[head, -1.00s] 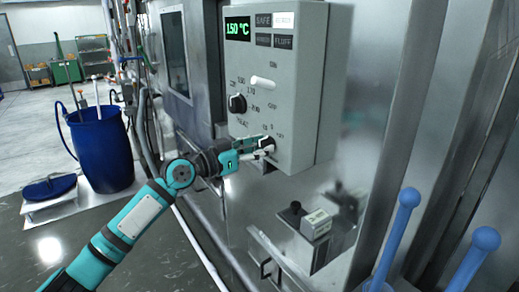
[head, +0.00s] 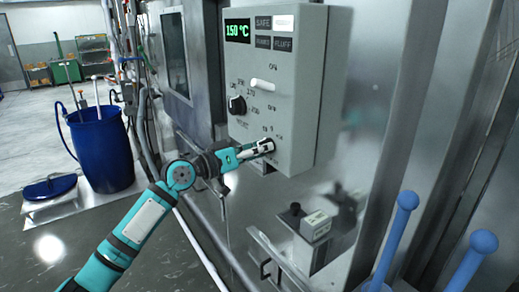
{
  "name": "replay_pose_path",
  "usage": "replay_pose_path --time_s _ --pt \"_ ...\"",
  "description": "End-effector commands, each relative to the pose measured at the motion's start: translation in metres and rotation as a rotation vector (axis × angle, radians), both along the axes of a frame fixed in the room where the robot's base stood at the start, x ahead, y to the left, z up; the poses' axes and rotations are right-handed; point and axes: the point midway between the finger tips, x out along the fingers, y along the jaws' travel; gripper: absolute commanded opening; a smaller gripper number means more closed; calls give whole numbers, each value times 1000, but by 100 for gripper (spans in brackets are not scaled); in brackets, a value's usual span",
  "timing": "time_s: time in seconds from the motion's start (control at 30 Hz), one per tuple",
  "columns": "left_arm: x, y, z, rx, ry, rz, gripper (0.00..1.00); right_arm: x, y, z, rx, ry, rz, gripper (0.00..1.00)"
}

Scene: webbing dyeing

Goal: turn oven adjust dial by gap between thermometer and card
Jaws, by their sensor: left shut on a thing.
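The grey oven control box (head: 300,100) hangs on the steel oven wall. Its thermometer display (head: 238,31) reads 150 °C in green. Small label cards sit beside the display, one of them white (head: 284,22). A black dial (head: 237,105) with a ring of marks is at the box's left, below a white handle (head: 263,86). My left gripper (head: 262,147) is shut on the lower dial near the box's bottom edge. The fingers hide most of that dial, so its setting cannot be read. My right gripper is not in view.
A small ledge below the box holds a white block (head: 316,225) and a black knob (head: 295,209). Two blue-knobbed levers (head: 483,240) stand at the lower right. A blue barrel (head: 102,148) stands at the left, its lid (head: 50,188) beside it.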

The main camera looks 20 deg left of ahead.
Motion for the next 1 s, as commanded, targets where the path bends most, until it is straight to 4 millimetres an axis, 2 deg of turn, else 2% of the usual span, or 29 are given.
replay_pose_path --time_s 0.27,0.3,0.47,0.8,1.0 --pt "0 1 2 -4 -2 2 2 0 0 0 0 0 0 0" --pt "0 1 2 -4 -2 2 37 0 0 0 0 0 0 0" --pt "0 1 1 -2 -1 1 57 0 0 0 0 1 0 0" --pt "-3 4 0 -1 0 1 57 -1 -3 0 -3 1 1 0" --pt "-28 23 -1 1 2 2 57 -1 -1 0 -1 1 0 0"
